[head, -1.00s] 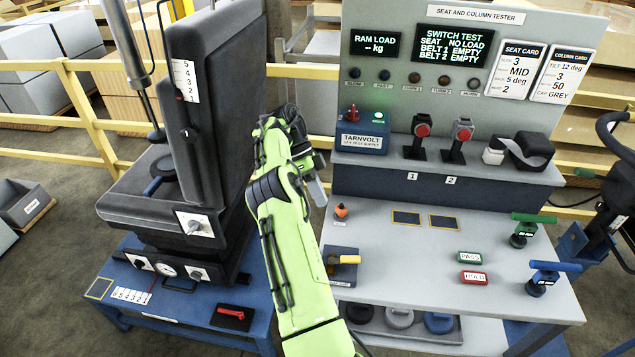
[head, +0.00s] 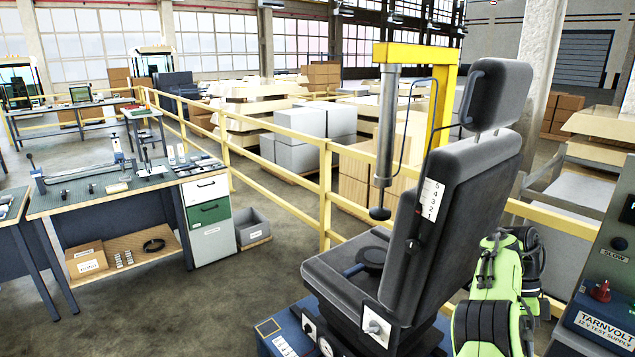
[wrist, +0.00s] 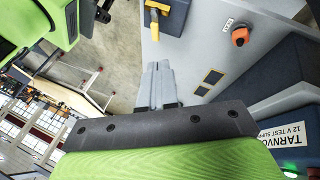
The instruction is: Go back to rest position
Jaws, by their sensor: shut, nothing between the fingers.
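My gripper (wrist: 157,85) shows in the wrist view with its two fingers together and nothing between them. Its fingers appear over the edge of the tester's grey bench top (wrist: 190,55), and I cannot tell how high above it. In the head view my green arm is folded at the lower right, behind the black seat (head: 445,215) and beside the tester, and my gripper is hidden there.
The blue Tarnvolt supply box (head: 600,325) stands on the tester at the right edge. A yellow railing (head: 325,190) runs behind the seat. A workbench (head: 110,190) stands at the left. The floor (head: 235,290) between workbench and seat stand is clear.

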